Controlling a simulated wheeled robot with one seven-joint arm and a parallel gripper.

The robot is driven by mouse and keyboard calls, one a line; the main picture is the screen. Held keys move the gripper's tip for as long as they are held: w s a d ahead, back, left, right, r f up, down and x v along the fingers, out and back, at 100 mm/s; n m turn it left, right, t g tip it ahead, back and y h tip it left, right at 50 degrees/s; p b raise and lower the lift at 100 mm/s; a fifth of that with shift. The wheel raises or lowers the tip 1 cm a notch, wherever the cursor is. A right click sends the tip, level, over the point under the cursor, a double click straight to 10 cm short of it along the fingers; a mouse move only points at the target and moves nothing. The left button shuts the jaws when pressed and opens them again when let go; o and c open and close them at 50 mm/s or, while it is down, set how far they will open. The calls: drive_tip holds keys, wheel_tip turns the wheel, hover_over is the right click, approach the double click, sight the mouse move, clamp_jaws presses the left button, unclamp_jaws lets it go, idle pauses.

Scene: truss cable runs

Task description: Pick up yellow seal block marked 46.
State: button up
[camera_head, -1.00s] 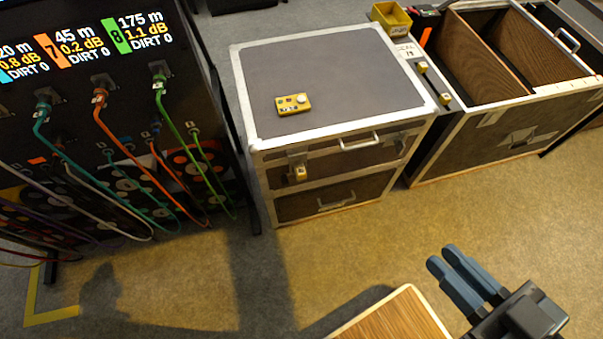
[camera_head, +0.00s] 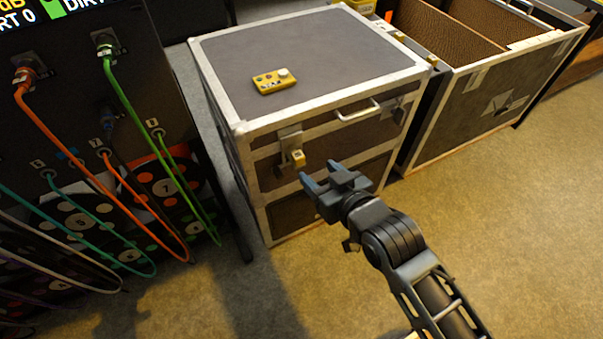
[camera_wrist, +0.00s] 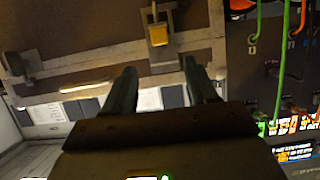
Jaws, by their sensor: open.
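A small yellow seal block (camera_head: 298,158) hangs at the latch on the front of the grey flight case (camera_head: 309,68). In the wrist view the yellow block (camera_wrist: 158,35) shows ahead of the fingers, on the dark case front; its mark is too small to read surely. My gripper (camera_head: 328,176) is open and empty, just right of and below the block in the head view. In the wrist view its two fingers (camera_wrist: 162,82) are spread, with the block lying beyond their tips, near the middle between them. They appear apart from it.
A yellow device (camera_head: 273,82) with a knob lies on the case top. A drawer handle (camera_head: 357,111) and another latch sit right of the block. The patch panel with looping cables (camera_head: 112,110) stands left. An open case (camera_head: 500,95) stands right.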

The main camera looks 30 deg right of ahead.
sight(300, 158)
drive_tip(key=b+x, duration=0.1)
drive_tip(key=x, duration=0.8)
drive_tip(key=shift+w+f, duration=0.15)
clamp_jaws()
idle(0.4)
